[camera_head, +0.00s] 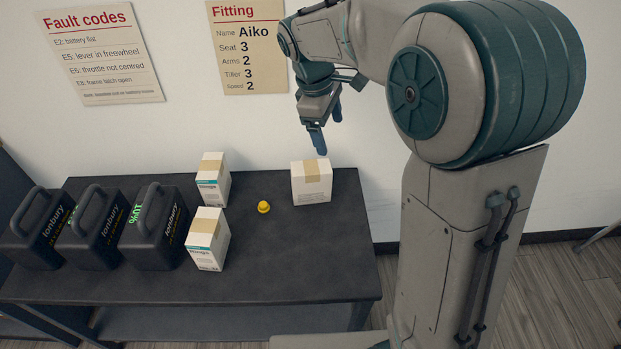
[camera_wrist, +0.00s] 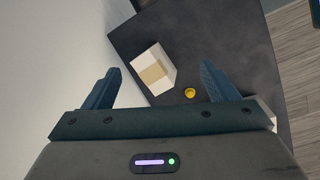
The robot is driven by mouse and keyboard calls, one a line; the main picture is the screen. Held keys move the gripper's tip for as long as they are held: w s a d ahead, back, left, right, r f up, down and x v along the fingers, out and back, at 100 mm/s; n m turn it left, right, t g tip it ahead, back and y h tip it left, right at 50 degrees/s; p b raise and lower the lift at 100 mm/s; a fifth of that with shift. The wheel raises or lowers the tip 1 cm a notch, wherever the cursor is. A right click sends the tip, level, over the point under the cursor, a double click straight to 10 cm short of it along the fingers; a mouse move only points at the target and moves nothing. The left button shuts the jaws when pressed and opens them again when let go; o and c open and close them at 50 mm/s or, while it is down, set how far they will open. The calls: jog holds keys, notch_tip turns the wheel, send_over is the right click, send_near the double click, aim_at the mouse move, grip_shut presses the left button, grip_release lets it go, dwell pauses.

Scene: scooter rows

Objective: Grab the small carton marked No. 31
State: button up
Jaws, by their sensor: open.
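Three small white cartons with tan tape stand on a dark table (camera_head: 280,270). The right carton (camera_head: 311,186) is alone near the table's back right; it also shows between my fingers in the wrist view (camera_wrist: 144,61). The back carton (camera_head: 210,182) and the front carton (camera_head: 205,250) stand left of it, each with a teal band and small print. I cannot read No. 31 on any of them. My gripper (camera_head: 326,130) is open and empty, above and slightly behind the right carton, apart from it; its fingers show in the wrist view (camera_wrist: 158,85).
Several black battery packs with handles, one of them a pack (camera_head: 153,228) beside the cartons, fill the table's left side. A small yellow object (camera_head: 263,207) lies between the cartons. The table's front right is clear. A wall with two posters, one of them Fitting (camera_head: 246,45), stands behind.

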aim_at(310, 167)
jog(key=w+a+f+n+b, duration=0.1)
jog(key=w+a+f+n, duration=0.1)
jog(key=f, duration=0.1)
jog(key=w+a+f+n+h+b, duration=0.1)
jog(key=w+a+f+n, duration=0.1)
jog(key=w+a+f, duration=0.1)
jog(key=w+a+f+n+b, duration=0.2)
jog(key=w+f, duration=0.1)
jog(key=f, duration=0.1)
jog(key=shift+w+a+h, duration=0.1)
jog(key=shift+a+h, duration=0.2)
jog(key=shift+a, duration=0.1)
jog(key=b+x, duration=0.1)
jog(key=x, duration=0.7)
jog(key=shift+d+f+b, duration=0.1)
jog(key=shift+f+b, duration=0.05)
jog(key=shift+b, duration=0.15)
jog(key=x, duration=0.2)
jog(key=s+b+x, duration=0.1)
jog(key=x, duration=0.1)
jog(key=shift+d+f, duration=0.1)
jog(key=shift+f, duration=0.05)
jog(key=shift+w+d+f, duration=0.1)
jog(key=shift+d+f, duration=0.1)
jog(key=shift+f, duration=0.2)
jog(key=shift+f, duration=0.2)
jog(key=c, duration=1.2)
